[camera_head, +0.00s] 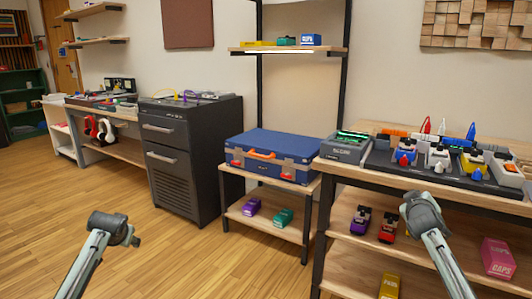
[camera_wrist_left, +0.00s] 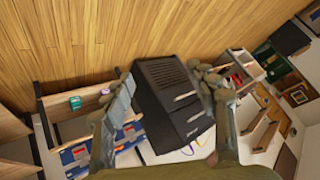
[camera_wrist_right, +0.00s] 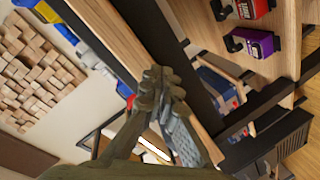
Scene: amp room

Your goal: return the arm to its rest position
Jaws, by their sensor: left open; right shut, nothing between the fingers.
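My left gripper (camera_wrist_left: 163,76) is open in the left wrist view, its fingers spread wide with nothing between them. The dark drawer cabinet (camera_wrist_left: 172,100) shows beyond the gap, apart from the fingers. My right gripper (camera_wrist_right: 160,76) is shut and empty in the right wrist view, its fingertips together in front of the shelf unit. In the head view my two arms stand apart, one at lower left over the floor and one at lower right in front of the pedal table. The fingers cannot be made out clearly there.
A pedal table (camera_head: 340,172) with pedals on it and its shelves stands at right. A blue case (camera_head: 272,151) sits on a low stand beside it. The dark cabinet (camera_head: 180,162) stands left of that. The wooden floor (camera_head: 190,255) in front is clear.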

